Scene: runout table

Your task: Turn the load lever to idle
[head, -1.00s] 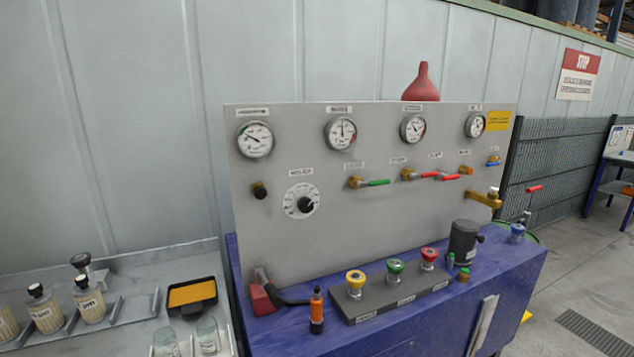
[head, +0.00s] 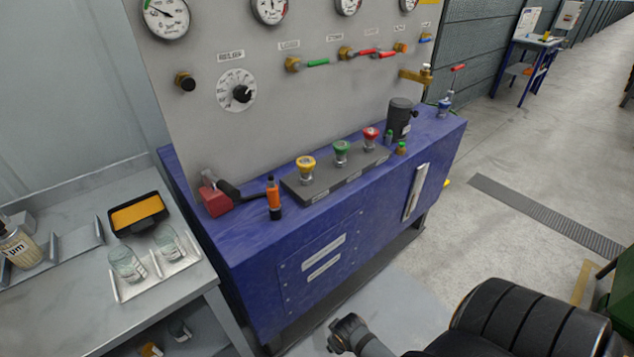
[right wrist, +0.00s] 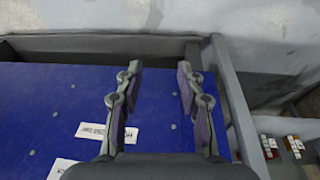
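A lever with a red block base (head: 215,197) and a black arm stands at the left end of the blue bench top in the head view. Its black arm (head: 233,190) points right, lying low toward the orange bottle. I can read no load or idle marking beside it. My right gripper (right wrist: 158,68) is open and empty in the right wrist view, its fingers spread in front of a blue panel with white labels. In the head view, my dark arm parts show low at centre and right, well below the lever. My left gripper is not in view.
An orange bottle (head: 273,198) stands close by the lever arm. A grey strip (head: 330,178) with yellow, green and red knobs lies right of it. The grey gauge panel (head: 270,130) rises behind. A side table (head: 75,310) with jars and trays is at left.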

